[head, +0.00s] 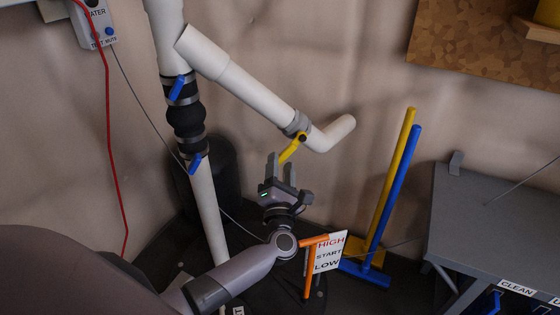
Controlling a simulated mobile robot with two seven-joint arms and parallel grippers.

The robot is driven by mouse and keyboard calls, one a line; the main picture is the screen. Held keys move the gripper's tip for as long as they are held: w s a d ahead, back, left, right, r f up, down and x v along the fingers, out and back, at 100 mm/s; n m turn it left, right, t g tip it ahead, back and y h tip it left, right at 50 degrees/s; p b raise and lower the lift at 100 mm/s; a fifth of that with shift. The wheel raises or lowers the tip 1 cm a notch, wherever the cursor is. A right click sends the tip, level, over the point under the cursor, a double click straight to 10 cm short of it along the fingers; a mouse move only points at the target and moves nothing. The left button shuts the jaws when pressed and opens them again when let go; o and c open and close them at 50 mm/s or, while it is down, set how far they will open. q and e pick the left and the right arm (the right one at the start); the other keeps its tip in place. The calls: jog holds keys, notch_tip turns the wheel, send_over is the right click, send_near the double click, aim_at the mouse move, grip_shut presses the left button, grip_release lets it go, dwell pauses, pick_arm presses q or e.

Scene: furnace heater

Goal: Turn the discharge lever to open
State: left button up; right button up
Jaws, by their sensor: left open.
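A yellow lever (291,150) sits on a grey valve collar (299,125) near the lower end of a slanted white pipe. The lever slopes down and to the left from the collar. My left gripper (281,160) points up just below the lever, with its two fingers apart. The lever's lower end is close to the fingertips; I cannot tell whether they touch. My right gripper is not in view.
An orange handle (313,243) with a HIGH/START/LOW sign (329,252) stands right of my left arm. Yellow and blue poles (393,190) lean on the wall. A grey table (497,220) is at right. A vertical white pipe (208,210) stands left of my gripper.

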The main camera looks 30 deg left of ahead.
pick_arm(q)
jog(key=shift+x, duration=1.45)
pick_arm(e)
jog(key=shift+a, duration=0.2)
